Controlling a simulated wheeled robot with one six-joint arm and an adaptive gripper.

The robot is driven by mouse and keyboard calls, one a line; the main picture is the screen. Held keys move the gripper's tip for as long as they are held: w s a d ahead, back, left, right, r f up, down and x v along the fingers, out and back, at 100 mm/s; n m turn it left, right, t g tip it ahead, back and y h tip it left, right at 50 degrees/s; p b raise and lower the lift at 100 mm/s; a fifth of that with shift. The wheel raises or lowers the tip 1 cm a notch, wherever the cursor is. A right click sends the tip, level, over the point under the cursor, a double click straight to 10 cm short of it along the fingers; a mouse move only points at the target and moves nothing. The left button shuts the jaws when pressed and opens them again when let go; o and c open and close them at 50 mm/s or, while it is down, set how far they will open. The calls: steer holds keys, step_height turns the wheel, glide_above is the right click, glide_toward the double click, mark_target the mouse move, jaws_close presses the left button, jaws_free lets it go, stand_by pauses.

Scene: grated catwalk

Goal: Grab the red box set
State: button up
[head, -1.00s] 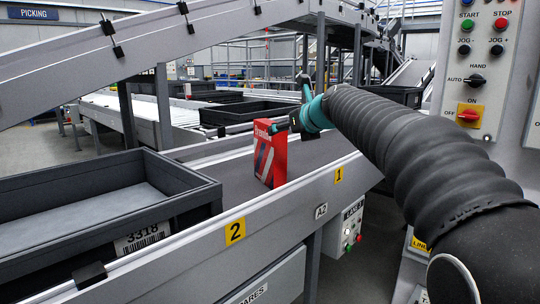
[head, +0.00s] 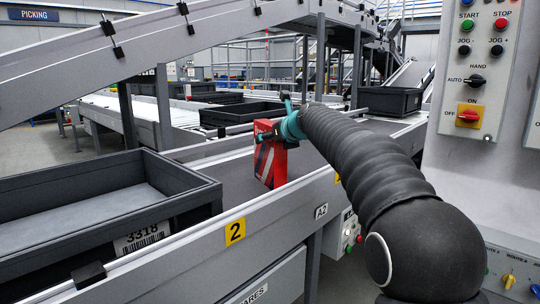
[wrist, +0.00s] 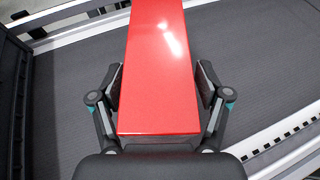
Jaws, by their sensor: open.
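The red box set (head: 268,168) stands upright on the dark conveyor belt, with white and blue stripes on its front. My gripper (head: 268,136) is at the top of the box in the head view and covers part of it. In the wrist view, the glossy red box (wrist: 160,85) lies between the two open fingers of my gripper (wrist: 160,88). One finger is on each side, with a narrow gap at the right side; contact on the left is hard to tell. The box's lower end is hidden in the wrist view.
A grey tray (head: 190,199) labelled 3318 sits on the belt at the left. The conveyor's metal side rail (head: 285,203) runs along the near side. A control panel (head: 487,50) stands at the right. Bare belt lies between tray and box.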

jaws_close()
steer(key=shift+r, duration=0.15)
